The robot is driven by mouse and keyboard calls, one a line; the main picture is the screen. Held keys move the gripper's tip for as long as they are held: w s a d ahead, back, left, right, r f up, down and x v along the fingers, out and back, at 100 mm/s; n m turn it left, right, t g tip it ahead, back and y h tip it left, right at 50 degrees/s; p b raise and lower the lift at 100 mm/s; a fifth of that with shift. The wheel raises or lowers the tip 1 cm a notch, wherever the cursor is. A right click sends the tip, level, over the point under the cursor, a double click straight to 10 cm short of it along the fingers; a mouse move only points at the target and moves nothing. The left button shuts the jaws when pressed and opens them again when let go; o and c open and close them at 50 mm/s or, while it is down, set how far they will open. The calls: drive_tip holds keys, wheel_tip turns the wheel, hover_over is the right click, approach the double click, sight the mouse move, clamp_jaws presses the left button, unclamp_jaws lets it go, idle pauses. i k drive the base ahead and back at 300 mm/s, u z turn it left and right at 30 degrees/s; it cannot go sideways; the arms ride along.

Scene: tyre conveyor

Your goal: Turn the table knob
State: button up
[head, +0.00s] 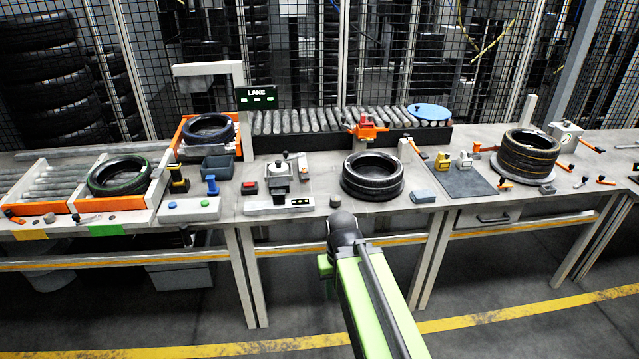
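A similar small grey round piece (49,218) is at the far left front. My green and black arm reaches up from the bottom, and its dark rounded joint appears just below the knob in the picture. No gripper fingers show; they are hidden or outside the view. I cannot tell whether the arm touches the table.
Left of the knob are a control box with a lever (279,185) and a red button (249,188). A grey block (423,196) lies right of the tyres. A roller conveyor (330,121) runs behind. Tyres on a round plate (527,178) stand right. The floor in front is open.

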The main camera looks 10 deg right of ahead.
sight(334, 201)
drive_tip(key=u, duration=0.7)
drive_tip(key=i, duration=1.4)
drive_tip(key=u, duration=0.8)
drive_tip(key=k, duration=0.7)
drive_tip(key=u, duration=0.15)
drive_tip(key=i, duration=0.75)
drive_tip(key=z, duration=0.05)
